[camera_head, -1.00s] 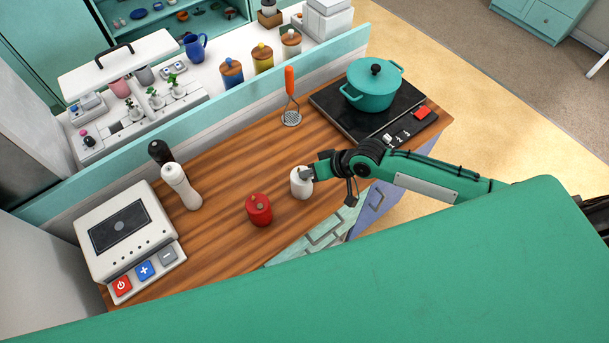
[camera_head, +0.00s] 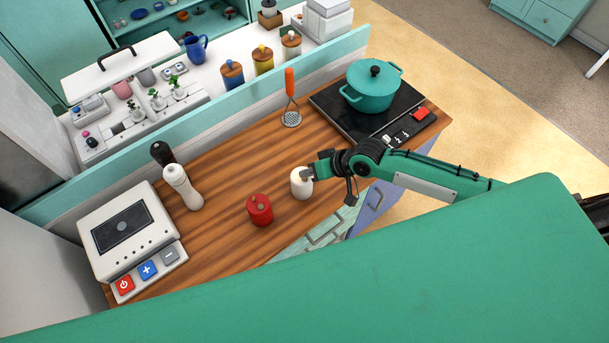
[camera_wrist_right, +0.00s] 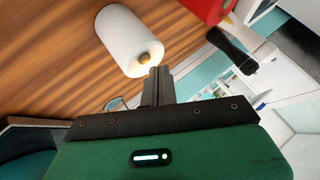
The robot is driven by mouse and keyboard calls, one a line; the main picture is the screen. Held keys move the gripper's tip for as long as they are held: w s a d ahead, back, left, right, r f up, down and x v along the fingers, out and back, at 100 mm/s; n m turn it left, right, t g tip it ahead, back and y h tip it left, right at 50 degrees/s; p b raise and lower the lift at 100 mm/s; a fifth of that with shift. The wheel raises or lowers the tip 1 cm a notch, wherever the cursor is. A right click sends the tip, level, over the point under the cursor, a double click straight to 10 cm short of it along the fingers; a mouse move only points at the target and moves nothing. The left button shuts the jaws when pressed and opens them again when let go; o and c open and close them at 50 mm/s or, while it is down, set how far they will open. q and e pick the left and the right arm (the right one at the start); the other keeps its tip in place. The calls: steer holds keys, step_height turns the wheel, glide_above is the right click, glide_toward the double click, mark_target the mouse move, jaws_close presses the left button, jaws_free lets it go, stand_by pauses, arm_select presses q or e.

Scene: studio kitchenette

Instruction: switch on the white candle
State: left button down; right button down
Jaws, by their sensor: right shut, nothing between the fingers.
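The white candle (camera_head: 301,187) stands upright on the wooden counter. It also fills the upper left of the right wrist view (camera_wrist_right: 125,38), with a small brownish knob (camera_wrist_right: 144,58) at the middle of its top. My right gripper (camera_head: 309,173) is shut and empty at the candle's top edge. In the wrist view its closed fingertips (camera_wrist_right: 158,72) lie very close to the knob; I cannot tell whether they touch it. The candle's top looks pale cream in the head view. My left gripper is not in view.
A red candle (camera_head: 259,210) stands left of the white one. A teal pot (camera_head: 373,88) sits on the black cooktop (camera_head: 330,104) behind my right arm. A masher (camera_head: 291,110), a white shaker (camera_head: 183,188) and a white appliance (camera_head: 135,225) stand farther off. Bare counter surrounds the candle's left and back.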

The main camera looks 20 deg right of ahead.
step_height(320, 180, up, 6)
steer(key=p, duration=0.5)
steer(key=shift+p, duration=0.3)
